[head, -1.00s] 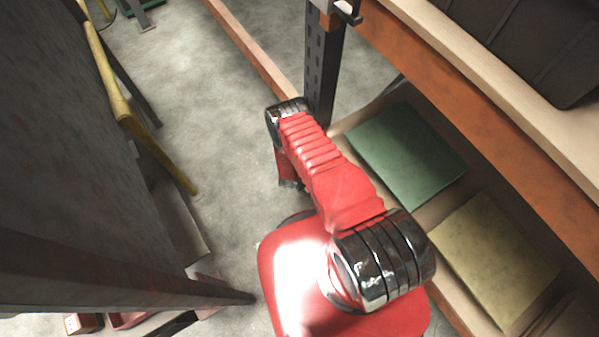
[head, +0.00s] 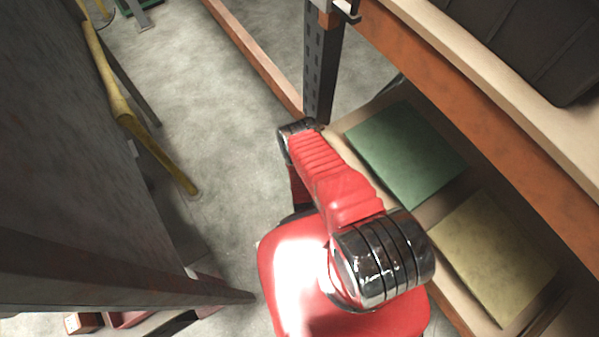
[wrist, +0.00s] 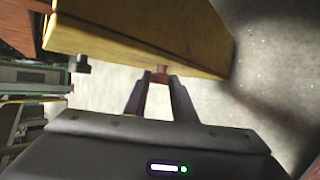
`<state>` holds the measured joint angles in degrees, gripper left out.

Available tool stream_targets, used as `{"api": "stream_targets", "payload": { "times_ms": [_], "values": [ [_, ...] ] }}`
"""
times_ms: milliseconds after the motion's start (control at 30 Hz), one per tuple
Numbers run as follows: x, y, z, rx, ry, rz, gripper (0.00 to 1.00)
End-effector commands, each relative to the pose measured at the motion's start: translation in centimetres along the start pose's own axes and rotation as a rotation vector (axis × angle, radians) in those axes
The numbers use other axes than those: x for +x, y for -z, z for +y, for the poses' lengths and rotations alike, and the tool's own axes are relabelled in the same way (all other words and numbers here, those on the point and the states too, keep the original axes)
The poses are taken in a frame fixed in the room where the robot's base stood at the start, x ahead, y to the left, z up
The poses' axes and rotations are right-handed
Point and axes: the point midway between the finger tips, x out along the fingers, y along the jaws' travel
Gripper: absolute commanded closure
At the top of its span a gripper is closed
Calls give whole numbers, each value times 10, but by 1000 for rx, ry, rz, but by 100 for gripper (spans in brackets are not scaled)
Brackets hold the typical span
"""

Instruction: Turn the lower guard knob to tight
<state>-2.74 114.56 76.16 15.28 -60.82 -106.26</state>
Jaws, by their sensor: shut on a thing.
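In the wrist view, a yellow guard (wrist: 150,38) runs slantwise across the top. A small reddish-brown knob (wrist: 162,68) sticks out from its lower edge. My gripper (wrist: 161,76) has its two dark fingers closed in on this knob. The fingertips hide part of it, and its turned position cannot be read. A second, black knob (wrist: 83,65) sits on the same guard to the left, apart from my fingers. In the head view my red arm shows, but my gripper and the knobs do not.
In the head view, an orange-edged shelf (head: 480,120) with a green box (head: 405,152) and a yellowish box (head: 492,257) stands close on the right. A dark upright (head: 322,70) is behind my arm. Grey floor (head: 215,120) lies between.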

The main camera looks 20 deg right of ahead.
Motion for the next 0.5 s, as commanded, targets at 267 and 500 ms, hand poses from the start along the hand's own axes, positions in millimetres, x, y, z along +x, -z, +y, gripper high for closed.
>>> {"api": "stream_targets", "payload": {
  "times_ms": [267, 500],
  "values": [
    [-1, -1, -4, 37, -81, -1, 98],
    [-1, -1, -3, 42, -96, -2, 98]
  ]
}}
